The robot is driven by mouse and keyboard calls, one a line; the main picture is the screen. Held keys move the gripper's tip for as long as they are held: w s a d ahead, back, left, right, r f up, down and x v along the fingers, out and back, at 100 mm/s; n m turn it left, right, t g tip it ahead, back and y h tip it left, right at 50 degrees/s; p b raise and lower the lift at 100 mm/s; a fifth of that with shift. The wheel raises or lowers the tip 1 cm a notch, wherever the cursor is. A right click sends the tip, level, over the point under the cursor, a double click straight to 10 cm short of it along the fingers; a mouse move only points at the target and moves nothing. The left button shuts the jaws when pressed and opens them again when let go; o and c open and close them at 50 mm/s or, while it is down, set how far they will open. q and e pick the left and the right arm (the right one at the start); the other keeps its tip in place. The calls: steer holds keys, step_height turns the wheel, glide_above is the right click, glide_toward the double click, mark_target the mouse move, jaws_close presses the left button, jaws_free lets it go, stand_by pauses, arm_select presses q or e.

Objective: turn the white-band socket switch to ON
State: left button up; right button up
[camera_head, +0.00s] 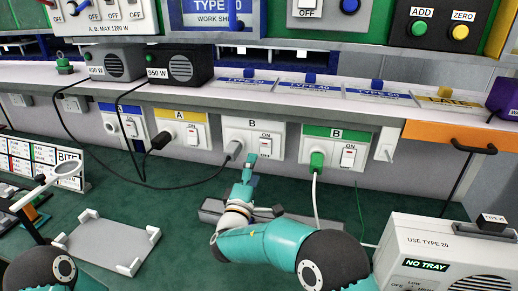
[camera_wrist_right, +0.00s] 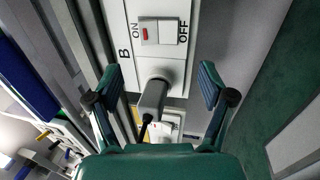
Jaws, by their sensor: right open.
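The white-band socket (camera_head: 235,134), marked B, is on the wall rail in the middle of the head view; it also shows in the right wrist view (camera_wrist_right: 172,75). Its rocker switch (camera_head: 265,147) has ON above and OFF below; the switch in the wrist view (camera_wrist_right: 163,32) shows a red mark at its ON end. I cannot tell which way the rocker is tipped. A grey plug (camera_wrist_right: 152,98) sits in the socket. My right gripper (camera_head: 250,164) is open just in front of the socket, its fingers apart around the plug's line of sight in the wrist view (camera_wrist_right: 160,82). My left gripper is out of view.
A yellow-band socket (camera_head: 168,115) is to the left, and a green-band socket (camera_head: 318,131) with a green plug (camera_head: 316,161) is to the right. Black cords hang in front of the rail. A white tray (camera_head: 103,240) and a white box (camera_head: 450,255) stand on the green bench.

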mark_target(261, 147)
steer(key=p+x, duration=0.1)
steer(key=x, duration=0.6)
steer(key=shift+p, duration=0.35)
